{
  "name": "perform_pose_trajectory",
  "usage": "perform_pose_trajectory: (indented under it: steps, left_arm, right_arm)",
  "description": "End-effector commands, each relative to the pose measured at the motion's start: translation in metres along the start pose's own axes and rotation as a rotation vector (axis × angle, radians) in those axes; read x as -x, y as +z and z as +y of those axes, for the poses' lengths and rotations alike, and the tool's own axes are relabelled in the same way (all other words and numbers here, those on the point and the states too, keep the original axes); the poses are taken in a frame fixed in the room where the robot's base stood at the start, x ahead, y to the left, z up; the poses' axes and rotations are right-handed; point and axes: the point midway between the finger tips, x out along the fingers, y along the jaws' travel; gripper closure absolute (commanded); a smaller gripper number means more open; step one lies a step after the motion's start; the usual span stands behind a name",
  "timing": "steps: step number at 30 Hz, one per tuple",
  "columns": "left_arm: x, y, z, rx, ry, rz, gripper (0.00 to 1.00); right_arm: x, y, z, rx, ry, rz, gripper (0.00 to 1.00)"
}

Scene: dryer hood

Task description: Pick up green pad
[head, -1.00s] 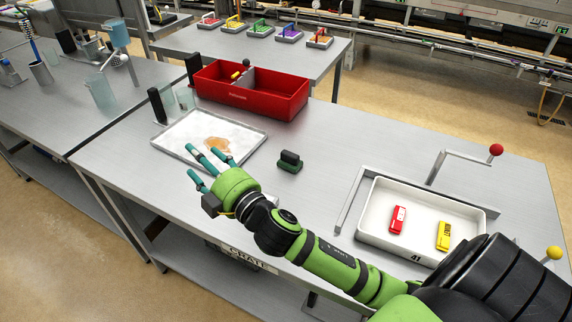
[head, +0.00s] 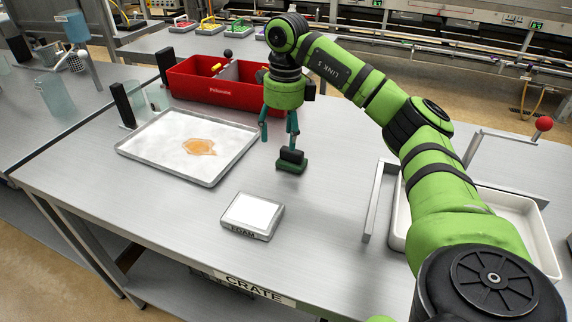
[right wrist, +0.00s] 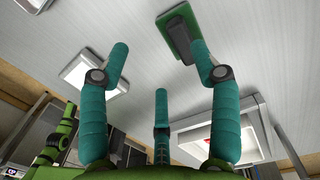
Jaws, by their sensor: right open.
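The green pad (head: 291,164) is a small dark green block with a black grip on top. It lies on the steel table, right of the metal tray. My right gripper (head: 280,138) points down just above and behind it in the head view, fingers spread and empty. In the right wrist view the pad (right wrist: 174,34) shows at the top, beside the tip of the right finger of the gripper (right wrist: 160,65). It is not between the fingers, and I cannot tell whether that finger touches it. My left gripper is not in view.
A metal tray (head: 150,164) with a brown spill is at left, a red divided bin (head: 190,84) behind. A white-topped foam block (head: 252,214) sits in front. A white bin (head: 520,215) and red-knobbed crank (head: 543,124) are at right. Table around the pad's front is clear.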

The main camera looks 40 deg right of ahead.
Motion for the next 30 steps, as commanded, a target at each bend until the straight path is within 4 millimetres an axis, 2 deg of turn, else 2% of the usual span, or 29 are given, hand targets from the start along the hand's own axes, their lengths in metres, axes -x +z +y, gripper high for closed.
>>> perform_pose_trajectory:
  steps: [1, 5, 18, 26, 27, 29, 30]
  left_arm:
    - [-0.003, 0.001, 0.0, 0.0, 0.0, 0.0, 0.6]
    - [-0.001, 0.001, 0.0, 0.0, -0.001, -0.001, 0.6]
    - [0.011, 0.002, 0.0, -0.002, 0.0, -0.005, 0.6]
    - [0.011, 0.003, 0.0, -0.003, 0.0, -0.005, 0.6]
    - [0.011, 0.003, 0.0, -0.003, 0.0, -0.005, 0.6]
    - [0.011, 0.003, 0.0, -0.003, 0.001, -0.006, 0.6]
    - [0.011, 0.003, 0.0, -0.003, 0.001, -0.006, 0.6]
  right_arm:
    - [0.001, -0.008, -0.007, -0.018, -0.016, 0.024, 0.37]
    - [-0.005, -0.016, -0.013, -0.033, -0.027, 0.05, 0.37]
    - [-0.06, -0.019, -0.018, -0.03, -0.026, 0.047, 0.37]
    - [-0.065, -0.019, -0.018, -0.029, -0.026, 0.044, 0.37]
    - [-0.065, -0.019, -0.018, -0.029, -0.026, 0.044, 0.41]
    - [-0.065, -0.019, -0.018, -0.029, -0.026, 0.044, 0.65]
    - [-0.065, -0.018, -0.018, -0.029, -0.026, 0.044, 0.81]
